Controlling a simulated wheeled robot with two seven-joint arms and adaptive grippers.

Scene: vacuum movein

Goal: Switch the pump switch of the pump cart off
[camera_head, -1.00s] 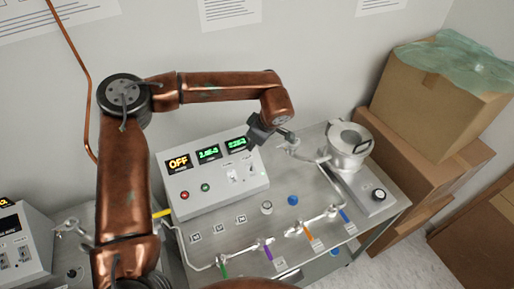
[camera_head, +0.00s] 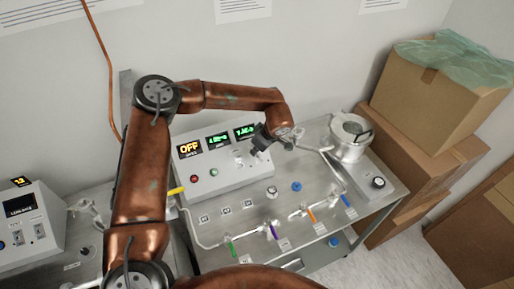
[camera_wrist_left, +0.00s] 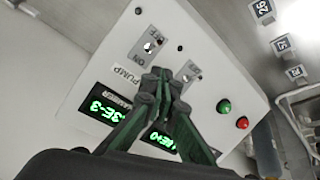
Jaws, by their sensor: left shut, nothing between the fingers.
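The pump cart's sloped control box (camera_head: 205,185) is white, with an amber OFF display (camera_head: 188,148) and green readouts. In the left wrist view, the pump switch (camera_wrist_left: 150,46) is a small toggle on a plate marked OFF and ON, with a PUMP label (camera_wrist_left: 125,75) beside it. I cannot tell which way its lever points. A second toggle switch (camera_wrist_left: 187,76) is partly hidden behind a finger. My left gripper (camera_head: 257,150) is shut and empty over the switch area. In the wrist view its fingertips (camera_wrist_left: 160,76) are close to both switches; contact is unclear. My right gripper is out of view.
A red button (camera_wrist_left: 242,122) and a green button (camera_wrist_left: 224,106) sit on the box face. Pipes with coloured valve handles cover the cart top (camera_head: 245,215). A metal chamber (camera_head: 350,140) stands at right. Cardboard boxes (camera_head: 435,85) are stacked beyond it.

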